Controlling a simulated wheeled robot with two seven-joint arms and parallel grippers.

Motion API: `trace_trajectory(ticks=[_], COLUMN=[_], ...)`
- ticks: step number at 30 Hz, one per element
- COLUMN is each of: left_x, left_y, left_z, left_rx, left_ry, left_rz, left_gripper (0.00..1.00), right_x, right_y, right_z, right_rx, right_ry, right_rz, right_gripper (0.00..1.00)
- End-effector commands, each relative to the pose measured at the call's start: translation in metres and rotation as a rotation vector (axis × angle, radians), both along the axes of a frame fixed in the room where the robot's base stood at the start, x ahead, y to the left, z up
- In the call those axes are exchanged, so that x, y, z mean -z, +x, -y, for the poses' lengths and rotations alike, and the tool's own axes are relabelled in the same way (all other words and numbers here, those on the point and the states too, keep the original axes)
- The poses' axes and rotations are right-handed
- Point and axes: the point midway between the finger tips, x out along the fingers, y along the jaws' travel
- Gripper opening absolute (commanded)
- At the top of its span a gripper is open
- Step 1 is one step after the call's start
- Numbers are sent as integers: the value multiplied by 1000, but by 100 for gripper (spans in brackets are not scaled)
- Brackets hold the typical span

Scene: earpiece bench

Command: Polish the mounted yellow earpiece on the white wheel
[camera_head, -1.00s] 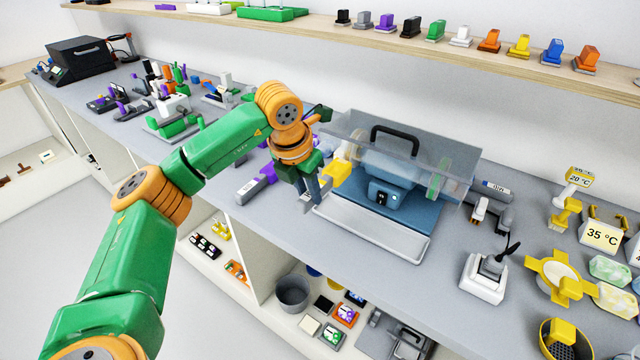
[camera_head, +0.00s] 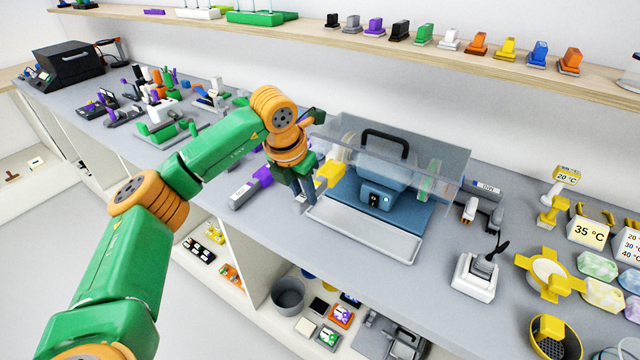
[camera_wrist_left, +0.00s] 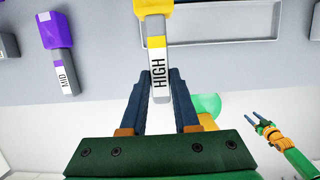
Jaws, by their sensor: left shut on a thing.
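My left gripper (camera_head: 303,193) is shut on the grey-and-white handle marked HIGH, at the left front of the blue polishing machine (camera_head: 388,198). The handle (camera_wrist_left: 157,68) carries the yellow earpiece (camera_head: 327,174), which points away from the gripper; its far end is cut off at the top of the left wrist view. In the head view the earpiece is by the pale wheel (camera_head: 347,151) at the machine's left, behind the clear shield. I cannot tell whether they touch. A green wheel (camera_head: 429,181) is at the machine's right.
A purple piece with a handle marked MID (camera_wrist_left: 62,62) lies left of the machine. A pale tray (camera_head: 362,236) lies along the machine's front. The clear shield (camera_head: 436,160) overhangs the wheels. A white stand (camera_head: 474,277) is to the right. Bare bench lies between.

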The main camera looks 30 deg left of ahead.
Motion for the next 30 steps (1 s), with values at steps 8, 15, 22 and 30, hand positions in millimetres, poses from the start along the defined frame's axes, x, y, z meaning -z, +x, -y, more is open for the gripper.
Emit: trace_trajectory(ticks=[8, 15, 22, 30], left_x=[0, 0, 0, 0], left_y=[0, 0, 0, 1], left_z=[-5, -5, -4, 0], left_rx=[0, 0, 0, 0], left_ry=[0, 0, 0, 0], left_rz=[0, 0, 1, 1], left_gripper=[0, 0, 0, 0], right_x=[-2, -2, -2, -2], right_y=[0, 0, 0, 0], right_z=[0, 0, 0, 0], right_rx=[0, 0, 0, 0], right_ry=[0, 0, 0, 0], right_rz=[0, 0, 0, 0], right_gripper=[50, 50, 50, 50])
